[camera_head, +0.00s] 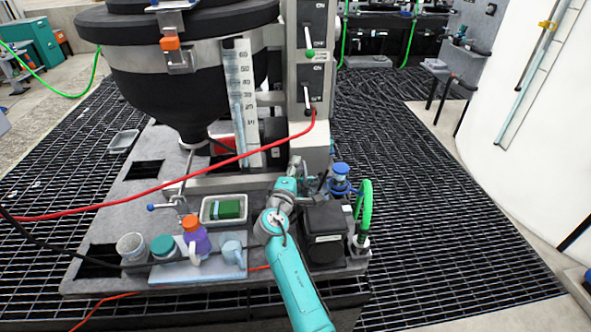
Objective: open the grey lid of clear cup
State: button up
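A small pale, see-through-looking cup with a greyish top (132,248) stands at the left front of the grey platform. It looks upright; whether its top is a closed lid is too small to tell. My teal arm rises from the bottom of the view, right of the cup. My gripper (297,168) seems to be the grey end of the arm, near the grey column's foot. It is well apart from the cup, to its right and farther back. Its fingers are too small and overlapped to read.
Right of the cup stand a teal-topped jar (163,247), a purple jug with an orange cap (196,237) and a pale blue mug (232,251). A tray with a green block (225,208) lies behind. A black box (323,236) is right of my arm. A red hose (165,186) crosses above.

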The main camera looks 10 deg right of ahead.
jog(key=v, duration=1.2)
dwell(0.3)
